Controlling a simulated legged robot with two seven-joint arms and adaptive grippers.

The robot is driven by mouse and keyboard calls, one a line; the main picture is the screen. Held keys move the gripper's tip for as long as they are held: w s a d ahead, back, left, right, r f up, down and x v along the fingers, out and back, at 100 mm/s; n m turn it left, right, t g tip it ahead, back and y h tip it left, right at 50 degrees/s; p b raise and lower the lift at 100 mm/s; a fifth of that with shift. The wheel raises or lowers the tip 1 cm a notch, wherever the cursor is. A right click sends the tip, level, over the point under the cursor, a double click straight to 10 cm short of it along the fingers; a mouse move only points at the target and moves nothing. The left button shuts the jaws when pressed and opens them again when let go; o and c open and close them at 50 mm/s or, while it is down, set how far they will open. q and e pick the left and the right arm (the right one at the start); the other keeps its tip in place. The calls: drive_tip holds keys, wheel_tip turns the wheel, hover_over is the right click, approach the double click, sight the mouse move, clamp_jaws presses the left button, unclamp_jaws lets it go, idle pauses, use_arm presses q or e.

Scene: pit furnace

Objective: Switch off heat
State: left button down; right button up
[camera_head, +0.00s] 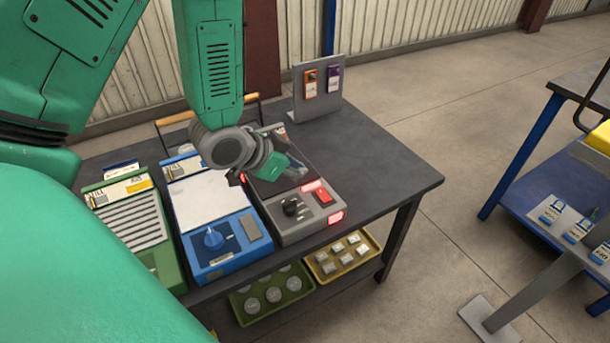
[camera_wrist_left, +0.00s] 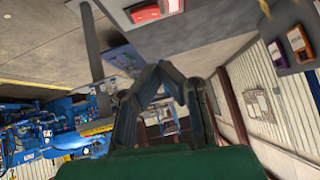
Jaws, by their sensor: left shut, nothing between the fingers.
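A grey heating unit (camera_head: 300,222) stands at the front of the dark table. Its front panel has a black knob (camera_head: 292,206) and a red switch (camera_head: 323,196), with red-lit displays next to them. My left gripper (camera_head: 292,172) is above the unit, behind the knob and switch, and hides part of its dark top. It looks shut and empty, apart from the switch. In the left wrist view the fingers (camera_wrist_left: 162,68) meet at their tips, and the red switch (camera_wrist_left: 146,12) shows at the top edge. My right gripper is out of view.
A blue unit (camera_head: 222,250) with a blue knob and a green unit (camera_head: 138,225) stand to the left. A stand with orange and purple devices (camera_head: 318,85) is at the back. Trays (camera_head: 268,315) lie on the lower shelf. The table's right side is clear.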

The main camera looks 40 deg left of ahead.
use_arm(q)
drive_tip(key=b, duration=0.1)
hover_over(324, 190)
drive_tip(key=s, duration=0.2)
wheel_tip(324, 190, down, 6)
drive_tip(key=shift+w+d+f, duration=0.1)
drive_tip(key=shift+f, duration=0.05)
drive_tip(key=shift+a+f+b, duration=0.15)
drive_tip(key=shift+f, duration=0.5)
drive_tip(key=shift+a+f+b, duration=0.15)
drive_tip(key=shift+f, duration=0.45)
drive_tip(key=shift+a+f, duration=0.1)
drive_tip(key=shift+f, duration=0.45)
drive_tip(key=shift+r, duration=0.1)
drive_tip(key=shift+s+d+r, duration=0.2)
drive_tip(key=shift+s+d, duration=0.15)
drive_tip(key=shift+d, duration=0.4)
drive_tip(key=shift+p, duration=0.35)
